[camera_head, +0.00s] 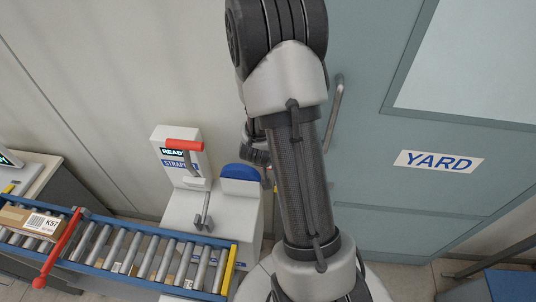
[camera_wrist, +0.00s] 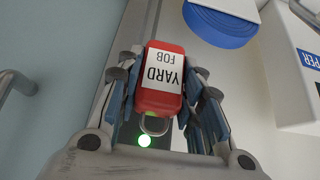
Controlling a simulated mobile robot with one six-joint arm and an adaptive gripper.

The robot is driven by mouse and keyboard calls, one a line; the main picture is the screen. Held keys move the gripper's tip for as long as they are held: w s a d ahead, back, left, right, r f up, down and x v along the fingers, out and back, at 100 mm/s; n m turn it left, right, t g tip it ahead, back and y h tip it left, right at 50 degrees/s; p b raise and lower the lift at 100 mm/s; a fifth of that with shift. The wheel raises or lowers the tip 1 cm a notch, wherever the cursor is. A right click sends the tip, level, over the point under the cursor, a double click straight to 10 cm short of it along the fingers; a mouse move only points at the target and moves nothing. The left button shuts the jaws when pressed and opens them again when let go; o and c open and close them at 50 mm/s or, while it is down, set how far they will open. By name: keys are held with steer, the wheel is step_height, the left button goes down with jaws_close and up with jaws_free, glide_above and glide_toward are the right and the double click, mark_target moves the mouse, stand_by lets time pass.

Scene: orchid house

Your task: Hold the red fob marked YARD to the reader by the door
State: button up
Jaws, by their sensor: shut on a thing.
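The red fob (camera_wrist: 160,98) with a white label reading YARD FOB shows in the wrist view. My gripper (camera_wrist: 160,72) is shut on it, with a blue-grey finger on each side. A metal ring (camera_wrist: 154,125) hangs from the fob's lower end. In the head view the door (camera_head: 380,190) carries a YARD sign (camera_head: 438,162). My arm hides the gripper and fob there.
A strapping machine (camera_head: 180,215) with a red-handled lever and a blue-topped part stands left of the door. A roller conveyor (camera_head: 140,250) with a carton labelled K57 (camera_head: 30,223) runs at lower left. The door handle (camera_head: 335,115) is close beside my arm in the picture.

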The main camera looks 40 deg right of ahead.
steer(key=s+a+b, duration=0.1)
steer(key=s+a, duration=0.3)
steer(key=a, duration=0.1)
steer(key=shift+s, duration=0.15)
steer(key=shift+a, duration=0.1)
stand_by(0.6)
